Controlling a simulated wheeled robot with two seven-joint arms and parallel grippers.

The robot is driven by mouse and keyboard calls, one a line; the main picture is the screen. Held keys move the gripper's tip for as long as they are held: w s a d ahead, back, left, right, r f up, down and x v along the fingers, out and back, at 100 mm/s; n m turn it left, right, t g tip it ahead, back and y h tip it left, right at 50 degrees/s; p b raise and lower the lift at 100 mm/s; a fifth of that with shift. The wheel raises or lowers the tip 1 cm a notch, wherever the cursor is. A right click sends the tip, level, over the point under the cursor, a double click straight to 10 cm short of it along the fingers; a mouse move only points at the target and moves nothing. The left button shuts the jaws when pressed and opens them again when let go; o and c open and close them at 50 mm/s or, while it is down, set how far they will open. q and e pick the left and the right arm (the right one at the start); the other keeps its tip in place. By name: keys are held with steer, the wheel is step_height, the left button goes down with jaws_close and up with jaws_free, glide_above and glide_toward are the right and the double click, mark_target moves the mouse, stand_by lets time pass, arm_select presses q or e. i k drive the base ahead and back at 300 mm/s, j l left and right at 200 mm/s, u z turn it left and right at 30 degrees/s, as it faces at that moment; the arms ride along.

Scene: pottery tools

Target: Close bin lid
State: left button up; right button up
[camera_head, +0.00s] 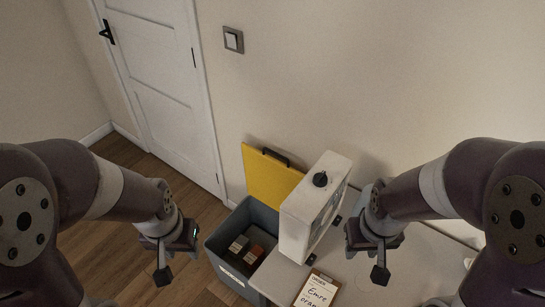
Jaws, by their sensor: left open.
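The bin (222,268) is a grey open box on the floor in the middle of the head view, left of the table. Its yellow lid (262,182) with a dark handle (276,157) stands raised at the back, near the wall. Inside the bin lie a few small boxes, one reddish (254,255). My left gripper (164,275) hangs left of the bin, apart from it, open and empty. My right gripper (379,273) is over the table, right of the white box-shaped device; its finger gap cannot be made out.
A white device (311,205) with a black knob stands on the pale table (372,290), close to the bin's right side and partly in front of the lid. A clipboard (316,289) with handwriting lies at the table's front. Wooden floor (122,225) is clear at left, before a white door (160,80).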

mark_target(270, 181)
steer(key=k+z, duration=0.2)
steer(key=z, duration=0.25)
steer(key=k+l+z, duration=0.1)
steer(key=z, duration=0.3)
steer(key=k+l+z, duration=0.2)
steer(key=z, duration=0.25)
steer(key=i+j+z, duration=0.1)
steer(key=j+z, duration=0.2)
steer(key=j, duration=1.2)
steer(key=k+j+z, duration=0.1)
steer(key=j+z, duration=0.15)
steer(key=j, duration=3.4)
